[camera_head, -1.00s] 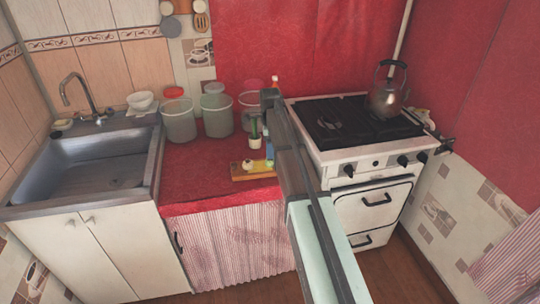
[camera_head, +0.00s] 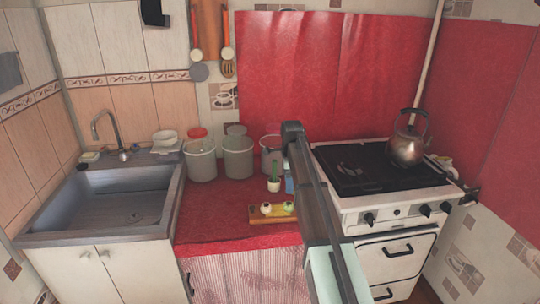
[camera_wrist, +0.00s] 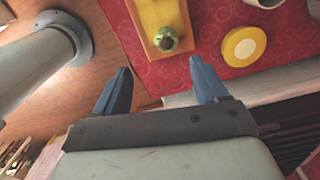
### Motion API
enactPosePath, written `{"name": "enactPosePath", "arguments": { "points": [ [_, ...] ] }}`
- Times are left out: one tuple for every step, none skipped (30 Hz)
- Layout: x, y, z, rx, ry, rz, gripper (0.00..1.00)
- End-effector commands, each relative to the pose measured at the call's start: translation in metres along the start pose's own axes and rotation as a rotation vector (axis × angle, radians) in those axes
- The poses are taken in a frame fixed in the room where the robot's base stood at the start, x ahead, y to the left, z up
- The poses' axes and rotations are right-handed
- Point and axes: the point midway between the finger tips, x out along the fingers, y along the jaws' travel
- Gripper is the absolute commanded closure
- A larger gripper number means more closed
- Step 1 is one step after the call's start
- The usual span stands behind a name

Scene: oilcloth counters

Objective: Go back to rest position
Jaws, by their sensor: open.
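My gripper (camera_wrist: 158,64) has its two blue fingers spread wide in the wrist view, with nothing between them. It is beside a yellow-topped wooden board carrying a green round object (camera_wrist: 166,38), which lies just beyond the fingertips in the picture. In the head view my arm stretches over the front of the counter and hides most of the gripper; a small blue patch shows beside the arm. The yellow board (camera_head: 264,218) lies on the red counter left of the arm, with two small pale round items on it.
The red counter (camera_head: 215,215) holds several pale canisters (camera_head: 200,160) at the back and a small potted plant (camera_head: 274,184). A sink (camera_head: 100,205) is left; a stove (camera_head: 375,200) with a kettle (camera_head: 408,148) is right. A yellow disc (camera_wrist: 245,47) lies near the gripper.

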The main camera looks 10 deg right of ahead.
Motion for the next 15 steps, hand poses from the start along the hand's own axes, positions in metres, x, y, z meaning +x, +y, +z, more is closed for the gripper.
{"name": "enactPosePath", "arguments": {
  "points": [
    [0.012, 0.018, 0.001, -0.033, -0.008, 0.014, 0.28],
    [0.02, 0.028, 0.002, -0.062, -0.015, 0.023, 0.28],
    [0.031, 0.043, 0.004, -0.106, -0.026, 0.036, 0.28],
    [0.041, 0.057, 0.006, -0.146, -0.037, 0.048, 0.28],
    [0.052, 0.071, 0.007, -0.188, -0.048, 0.061, 0.28],
    [0.066, 0.091, 0.009, -0.249, -0.065, 0.077, 0.28],
    [0.079, 0.106, 0.011, -0.297, -0.079, 0.091, 0.28],
    [0.09, 0.12, 0.012, -0.343, -0.091, 0.102, 0.28],
    [0.104, 0.133, 0.014, -0.395, -0.106, 0.115, 0.28],
    [0.114, 0.141, 0.014, -0.43, -0.114, 0.124, 0.28],
    [0.124, 0.148, 0.015, -0.46, -0.121, 0.132, 0.28],
    [0.137, 0.156, 0.015, -0.495, -0.127, 0.141, 0.28],
    [0.147, 0.161, 0.014, -0.52, -0.13, 0.149, 0.28],
    [0.156, 0.165, 0.014, -0.541, -0.132, 0.155, 0.28],
    [0.169, 0.17, 0.013, -0.567, -0.134, 0.163, 0.28]
  ]
}}
